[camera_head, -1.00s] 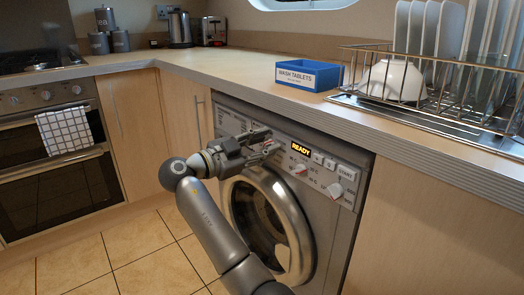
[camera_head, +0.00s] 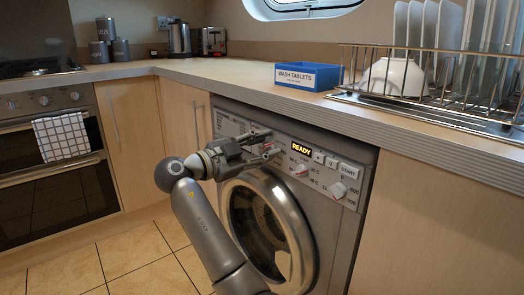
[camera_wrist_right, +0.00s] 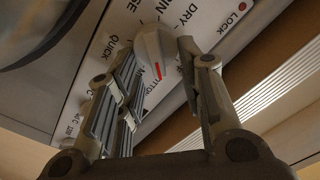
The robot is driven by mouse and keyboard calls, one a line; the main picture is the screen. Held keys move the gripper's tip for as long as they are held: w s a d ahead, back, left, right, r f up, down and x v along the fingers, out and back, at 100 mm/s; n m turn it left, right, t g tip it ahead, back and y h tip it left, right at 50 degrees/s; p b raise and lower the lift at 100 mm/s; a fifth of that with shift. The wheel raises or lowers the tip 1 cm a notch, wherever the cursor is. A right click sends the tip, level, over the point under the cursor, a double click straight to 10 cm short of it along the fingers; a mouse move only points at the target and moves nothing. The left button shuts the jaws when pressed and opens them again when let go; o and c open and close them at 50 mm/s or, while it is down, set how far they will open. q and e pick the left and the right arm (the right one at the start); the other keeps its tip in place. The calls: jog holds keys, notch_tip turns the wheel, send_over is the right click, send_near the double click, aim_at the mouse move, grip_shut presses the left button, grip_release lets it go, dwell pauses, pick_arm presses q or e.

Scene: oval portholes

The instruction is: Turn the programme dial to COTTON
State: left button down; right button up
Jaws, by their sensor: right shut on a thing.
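The programme dial (camera_wrist_right: 153,48) is a pale knob with a red pointer line, seen in the right wrist view. The lettering beside it is partly hidden; "QUICK", "DRY", "LOCK" and the end of a word "...TTON" can be read. The red line points toward the area of "...TTON" and "MI...", but I cannot tell exactly which mark it meets. My right gripper (camera_head: 271,143) is at the washing machine's panel, left of the lit "READY" display (camera_head: 304,148), shut on the dial with a finger on either side. In the head view the gripper mostly hides the dial. My left gripper is out of view.
The washing machine's round door (camera_head: 265,228) is below the panel. Two other knobs (camera_head: 301,169) (camera_head: 338,190) and a START button (camera_head: 348,171) are to the right. The worktop above holds a blue wash tablets box (camera_head: 308,76) and a wire dish rack (camera_head: 440,90).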

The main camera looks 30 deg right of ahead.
dwell(0.3)
jog(key=o, duration=1)
jog(key=shift+c, duration=0.2)
jog(key=shift+o, duration=0.2)
jog(key=a, duration=1.2)
jog(key=shift+s, duration=0.45)
